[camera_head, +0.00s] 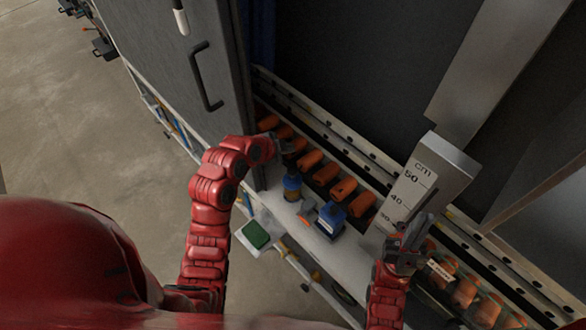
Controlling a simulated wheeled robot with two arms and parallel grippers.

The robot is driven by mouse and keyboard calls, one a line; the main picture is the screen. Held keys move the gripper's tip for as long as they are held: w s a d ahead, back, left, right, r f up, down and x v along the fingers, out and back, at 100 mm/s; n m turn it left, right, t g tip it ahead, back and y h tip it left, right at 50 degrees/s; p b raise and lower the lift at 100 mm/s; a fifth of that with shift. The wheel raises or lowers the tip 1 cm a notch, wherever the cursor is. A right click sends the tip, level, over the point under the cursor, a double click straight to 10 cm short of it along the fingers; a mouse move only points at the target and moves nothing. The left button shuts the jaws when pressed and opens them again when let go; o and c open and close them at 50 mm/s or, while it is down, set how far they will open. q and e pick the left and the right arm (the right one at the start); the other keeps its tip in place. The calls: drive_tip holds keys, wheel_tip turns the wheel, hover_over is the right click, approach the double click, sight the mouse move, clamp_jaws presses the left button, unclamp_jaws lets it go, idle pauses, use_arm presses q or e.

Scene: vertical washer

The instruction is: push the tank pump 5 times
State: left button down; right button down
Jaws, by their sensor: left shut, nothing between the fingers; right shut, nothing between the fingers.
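I cannot tell for sure which part is the tank pump. A small blue and amber bottle (292,187) stands on the light ledge near the middle. A blue container with a white label (330,219) stands to its right. My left gripper (286,147) is shut and empty, just above the small bottle in the picture; whether it touches the bottle cannot be told. My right gripper (416,228) is shut and empty, in front of the lower part of a pale upright block with a cm scale (428,185).
A row of orange pieces (326,173) lies in a channel behind the bottles and continues to the right. A grey door with a black handle (205,78) stands at the left. A green pad (256,234) lies at the ledge's front. Bare floor (75,130) is at far left.

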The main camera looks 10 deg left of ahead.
use_arm(q)
drive_tip(key=b, duration=0.3)
hover_over(289, 172)
wheel_tip(289, 172, down, 8)
drive_tip(key=shift+r, duration=0.1)
drive_tip(key=shift+f+b, duration=0.55)
drive_tip(key=shift+r, duration=0.1)
idle(1.4)
drive_tip(key=shift+f+b, duration=0.45)
drive_tip(key=shift+b, duration=0.2)
